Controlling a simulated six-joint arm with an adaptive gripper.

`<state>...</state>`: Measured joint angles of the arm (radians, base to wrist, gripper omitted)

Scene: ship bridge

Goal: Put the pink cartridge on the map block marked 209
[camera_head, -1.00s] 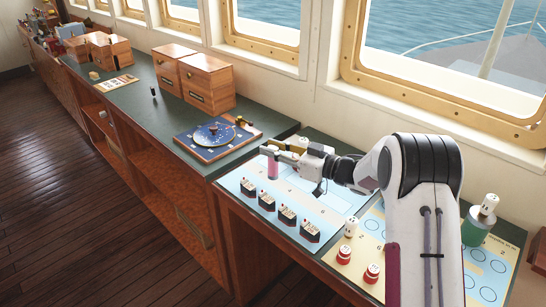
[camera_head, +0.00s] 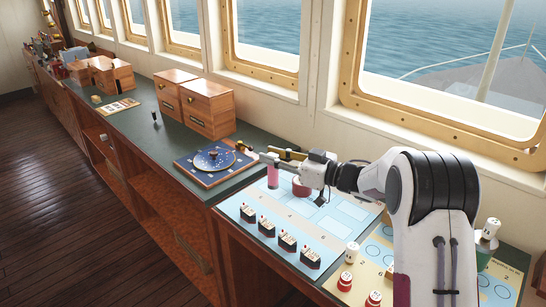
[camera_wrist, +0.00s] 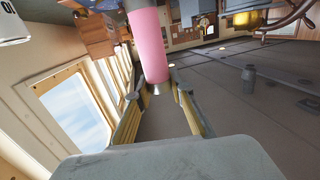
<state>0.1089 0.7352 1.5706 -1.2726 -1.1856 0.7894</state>
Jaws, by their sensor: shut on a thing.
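My gripper (camera_head: 277,158) is shut on the pink cartridge (camera_head: 273,176), which hangs upright below the fingertips over the far left part of the blue chart (camera_head: 330,225). In the wrist view the pink cartridge (camera_wrist: 149,45) shows between the fingers. Several dark blocks with pale, marked tops stand in a row along the chart's near edge, such as the leftmost block (camera_head: 248,214) and the rightmost block (camera_head: 310,257). Their marks are too small to read, so I cannot tell which is 209. The cartridge is apart from these blocks.
A round star dial (camera_head: 215,159) on a square board lies just left of the chart. Wooden boxes (camera_head: 207,108) stand farther back. Red-and-white pieces (camera_head: 346,281) and a yellow chart (camera_head: 375,262) lie at the near right. A dark red round thing (camera_head: 300,187) sits under my wrist.

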